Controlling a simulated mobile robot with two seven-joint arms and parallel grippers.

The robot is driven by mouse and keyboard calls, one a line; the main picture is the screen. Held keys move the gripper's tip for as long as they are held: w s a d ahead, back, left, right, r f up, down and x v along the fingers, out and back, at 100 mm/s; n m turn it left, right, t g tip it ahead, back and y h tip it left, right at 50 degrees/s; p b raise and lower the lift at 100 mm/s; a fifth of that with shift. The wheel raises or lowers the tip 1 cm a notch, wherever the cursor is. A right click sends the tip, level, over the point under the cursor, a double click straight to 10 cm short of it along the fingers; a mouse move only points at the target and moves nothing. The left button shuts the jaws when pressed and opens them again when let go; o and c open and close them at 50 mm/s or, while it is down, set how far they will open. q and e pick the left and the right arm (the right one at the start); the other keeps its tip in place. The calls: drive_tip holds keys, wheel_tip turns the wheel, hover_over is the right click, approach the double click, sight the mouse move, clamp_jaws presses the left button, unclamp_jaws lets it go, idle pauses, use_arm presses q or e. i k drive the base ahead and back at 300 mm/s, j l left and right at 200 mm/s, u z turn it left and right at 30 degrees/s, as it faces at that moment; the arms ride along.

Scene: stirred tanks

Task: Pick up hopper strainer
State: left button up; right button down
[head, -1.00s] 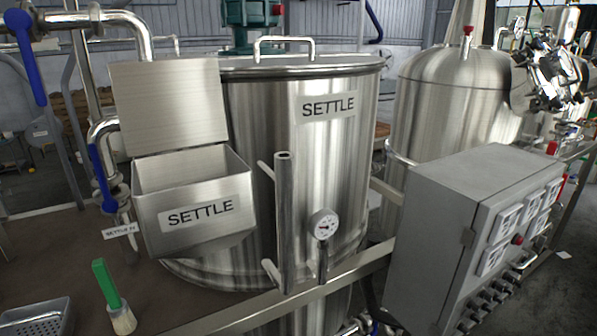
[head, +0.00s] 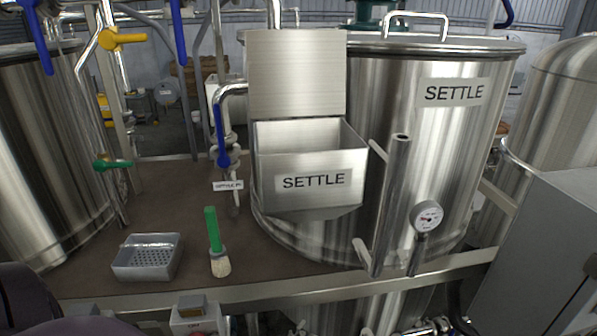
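The hopper strainer appears to be the small grey metal tray with a perforated bottom (head: 147,264). It sits on the brown deck at the lower left, left of a green-handled brush. The open SETTLE hopper (head: 308,195), a steel box with its lid raised, is on the front of the SETTLE tank (head: 455,130). The inside of the hopper is only partly visible. Neither of my grippers is in view. A dark rounded shape at the bottom left corner looks like part of my own arm.
A steel rail (head: 290,290) edges the deck in front. Valves and pipes (head: 222,130) rise left of the hopper. Another tank (head: 45,150) is at far left, a grey cabinet (head: 540,255) at right. Bare deck lies behind the strainer.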

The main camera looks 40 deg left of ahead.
sight(147, 256)
drive_tip(key=l+u, duration=0.1)
drive_tip(key=u, duration=0.85)
drive_tip(key=l+u, duration=0.1)
drive_tip(key=u, duration=0.35)
drive_tip(key=k+u, duration=0.1)
drive_tip(key=u, duration=0.4)
drive_tip(key=i+j+u, duration=0.1)
drive_tip(key=u, duration=0.25)
drive_tip(key=i, duration=0.1)
